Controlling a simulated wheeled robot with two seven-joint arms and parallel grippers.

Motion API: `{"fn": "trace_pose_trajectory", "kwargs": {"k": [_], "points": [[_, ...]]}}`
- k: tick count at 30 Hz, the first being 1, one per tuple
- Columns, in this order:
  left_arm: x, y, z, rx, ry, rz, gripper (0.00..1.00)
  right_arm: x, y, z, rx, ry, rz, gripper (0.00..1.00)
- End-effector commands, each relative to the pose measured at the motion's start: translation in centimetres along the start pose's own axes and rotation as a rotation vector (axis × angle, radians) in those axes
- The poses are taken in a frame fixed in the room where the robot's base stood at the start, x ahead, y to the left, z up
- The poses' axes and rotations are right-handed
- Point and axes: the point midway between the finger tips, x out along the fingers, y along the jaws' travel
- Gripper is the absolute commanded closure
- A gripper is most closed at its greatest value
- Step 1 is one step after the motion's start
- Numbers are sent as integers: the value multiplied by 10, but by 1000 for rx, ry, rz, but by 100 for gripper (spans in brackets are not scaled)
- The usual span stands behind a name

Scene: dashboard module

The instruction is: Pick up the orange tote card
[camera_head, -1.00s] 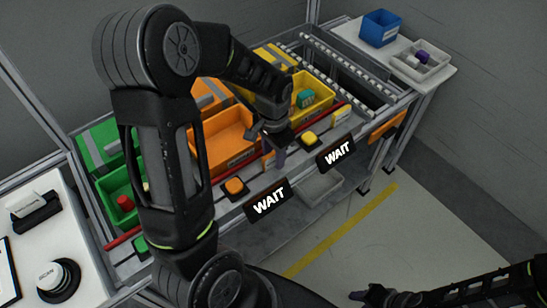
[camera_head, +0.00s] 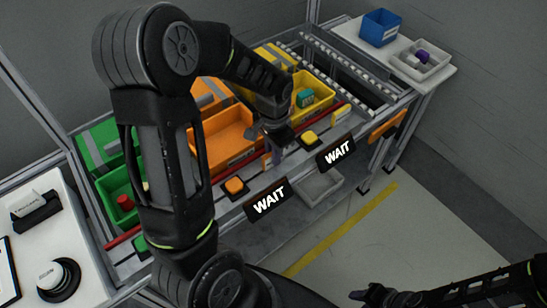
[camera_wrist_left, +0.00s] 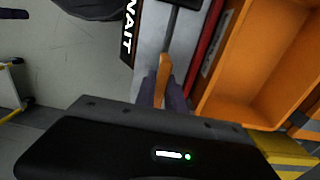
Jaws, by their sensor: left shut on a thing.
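The orange tote card (camera_wrist_left: 164,72) is a thin upright piece between the purple fingers of my left gripper (camera_wrist_left: 163,93) in the left wrist view. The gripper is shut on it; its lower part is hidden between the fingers. In the head view my left gripper (camera_head: 277,150) is at the front rail, just in front of the open orange tote (camera_head: 222,150). A small part of the card (camera_head: 267,161) seems to show beside the fingers there. My right gripper (camera_head: 372,296) is low at the bottom right, clear of the rack; its jaws are too dark to read.
A green tote (camera_head: 117,187) and a yellow tote (camera_head: 318,100) flank the orange one. Orange (camera_head: 235,186) and yellow (camera_head: 310,137) buttons and two WAIT signs (camera_head: 268,200) line the front edge. A red rail (camera_wrist_left: 206,38) runs beside the orange tote. The floor in front is open.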

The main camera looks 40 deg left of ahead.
Motion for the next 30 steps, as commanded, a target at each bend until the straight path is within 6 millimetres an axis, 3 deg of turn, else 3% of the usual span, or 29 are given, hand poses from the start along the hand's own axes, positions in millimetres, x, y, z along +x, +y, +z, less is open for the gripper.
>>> {"fn": "trace_pose_trajectory", "kwargs": {"k": [17, 23, 30], "points": [[-4, 0, 0, 0, 1, 0, 100, 0, 0, 0, 0, 0, 0, 64], [-28, 0, -1, 0, 6, -2, 100, 2, 1, 0, 0, 0, 0, 64], [-75, 0, -1, 0, 6, -1, 100, 4, 2, 0, 0, 0, 0, 64]]}}
